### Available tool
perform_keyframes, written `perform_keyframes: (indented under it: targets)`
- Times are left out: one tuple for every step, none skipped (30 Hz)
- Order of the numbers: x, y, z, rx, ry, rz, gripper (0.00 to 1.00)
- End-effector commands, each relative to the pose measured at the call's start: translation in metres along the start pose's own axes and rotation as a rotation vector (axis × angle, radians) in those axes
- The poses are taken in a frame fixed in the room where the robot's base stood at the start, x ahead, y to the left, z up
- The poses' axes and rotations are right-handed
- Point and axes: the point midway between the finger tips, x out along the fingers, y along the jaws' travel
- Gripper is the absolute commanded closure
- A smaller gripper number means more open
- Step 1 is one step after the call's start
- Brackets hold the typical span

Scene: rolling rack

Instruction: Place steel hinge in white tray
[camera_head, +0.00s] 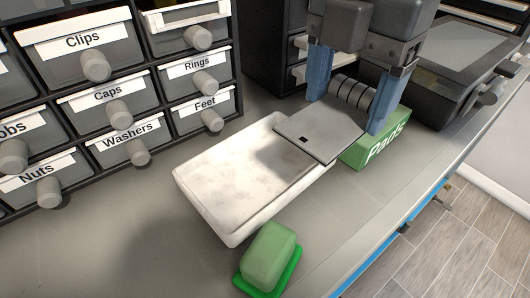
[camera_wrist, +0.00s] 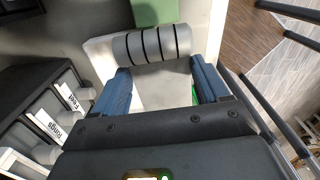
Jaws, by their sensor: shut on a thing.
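The steel hinge (camera_head: 318,134), a grey plate with a small square hole and a banded barrel, is held by my gripper (camera_head: 350,90). The blue fingers are shut on either side of the barrel. The plate hangs over the right end of the white tray (camera_head: 215,190), casting a shadow on it. The barrel side is above the green Pads box. In the wrist view, the hinge barrel (camera_wrist: 152,43) shows just beyond the fingertips of my gripper (camera_wrist: 160,80). The visible floor of the tray is empty.
The green Pads box (camera_head: 378,146) stands at the tray's right end, partly behind the hinge. A green block (camera_head: 268,257) sits near the tray's front corner. A labelled drawer cabinet (camera_head: 122,95) stands at the left. Bench surface is clear at the front left.

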Motion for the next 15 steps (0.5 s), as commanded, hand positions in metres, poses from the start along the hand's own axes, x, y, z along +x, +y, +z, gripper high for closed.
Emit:
perform_keyframes:
  targets:
    - [0.005, 0.008, -0.008, -0.003, 0.001, -0.001, 0.81]
    - [0.008, 0.013, -0.012, -0.002, 0.0, -0.001, 0.81]
    - [0.013, 0.019, -0.017, -0.002, 0.0, -0.001, 0.81]
    - [0.017, 0.023, -0.021, -0.002, 0.001, -0.001, 0.81]
    - [0.02, 0.028, -0.025, -0.002, 0.0, -0.001, 0.81]
    - [0.025, 0.034, -0.03, -0.002, 0.0, -0.001, 0.81]
    - [0.028, 0.038, -0.034, 0.0, 0.0, 0.0, 0.81]
    - [0.032, 0.042, -0.037, 0.0, 0.0, -0.001, 0.81]
    - [0.036, 0.047, -0.042, 0.0, 0.0, -0.001, 0.81]
    - [0.039, 0.051, -0.045, 0.0, 0.0, 0.0, 0.81]
    - [0.041, 0.054, -0.047, 0.0, 0.0, 0.0, 0.81]
    - [0.044, 0.058, -0.05, 0.001, 0.0, 0.0, 0.81]
    - [0.046, 0.06, -0.052, 0.001, 0.0, 0.001, 0.81]
    - [0.048, 0.062, -0.054, 0.001, 0.001, 0.001, 0.81]
    - [0.05, 0.064, -0.056, 0.002, 0.001, 0.001, 0.81]
